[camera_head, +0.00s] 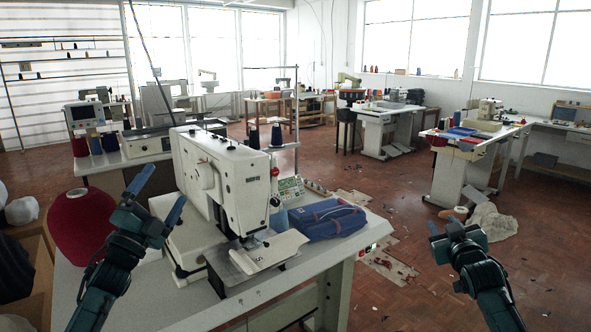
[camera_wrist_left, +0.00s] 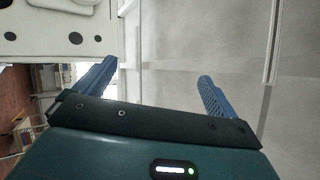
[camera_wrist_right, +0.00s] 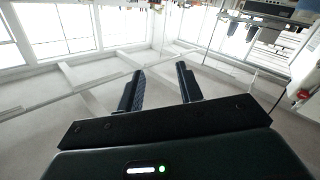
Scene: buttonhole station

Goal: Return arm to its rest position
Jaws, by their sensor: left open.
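My left gripper (camera_head: 158,194) is raised at the left of the head view, in front of the white sewing machine (camera_head: 225,185). Its blue fingers are spread with nothing between them, as the left wrist view (camera_wrist_left: 158,78) also shows. My right gripper (camera_head: 447,223) is at the right of the head view, over open floor and clear of the table. In the right wrist view (camera_wrist_right: 160,82) its dark fingers stand apart with nothing between them.
The machine stands on a white table (camera_head: 205,305). A folded blue garment (camera_head: 328,218) lies right of it. A large red thread cone (camera_head: 82,228) stands beside my left arm, near boxes at the left edge.

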